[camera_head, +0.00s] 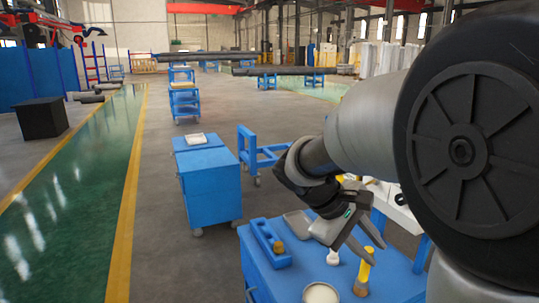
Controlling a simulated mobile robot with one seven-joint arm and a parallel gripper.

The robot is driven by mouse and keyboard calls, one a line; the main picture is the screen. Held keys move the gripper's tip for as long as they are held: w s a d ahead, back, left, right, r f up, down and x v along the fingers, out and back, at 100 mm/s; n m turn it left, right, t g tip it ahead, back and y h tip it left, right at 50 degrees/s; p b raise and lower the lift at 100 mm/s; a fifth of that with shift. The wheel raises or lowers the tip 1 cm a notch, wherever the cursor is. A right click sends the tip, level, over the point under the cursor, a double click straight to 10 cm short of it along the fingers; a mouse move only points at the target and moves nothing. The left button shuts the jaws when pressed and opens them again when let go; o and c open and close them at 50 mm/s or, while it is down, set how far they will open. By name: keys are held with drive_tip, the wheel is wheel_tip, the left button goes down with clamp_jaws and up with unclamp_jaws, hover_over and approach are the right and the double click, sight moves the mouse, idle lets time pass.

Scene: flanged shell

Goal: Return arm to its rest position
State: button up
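My gripper (379,255) is at the end of my arm, over a blue table (270,281) at the lower right. Its two grey fingers point down to the right, with a gap between the tips. Nothing shows between them. A yellow post-like part (363,277) stands on the table just under one fingertip in the picture; I cannot tell whether they touch. My large dark arm joint hides much of the right side.
The table also bears a blue block (264,238) with a brown-yellow piece, a grey tray (297,222), a white-topped round container (320,293) and a small white piece (333,257). A blue cabinet (210,187) and blue cart (262,150) stand behind. The green lane (85,190) at left is clear.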

drive_tip(key=s+a+r+m+t+y, duration=0.1)
drive_tip(key=s+a+m+t+y, duration=0.2)
drive_tip(key=s, duration=0.5)
drive_tip(key=s+a+r+m+t+y, duration=0.1)
drive_tip(key=s+a+r+m+y, duration=0.15)
drive_tip(key=s+a+y, duration=0.35)
wheel_tip(320, 180, up, 14)
drive_tip(key=s+d+m+h+p, duration=0.1)
drive_tip(key=p, duration=1.4)
drive_tip(key=shift+s+d, duration=0.3)
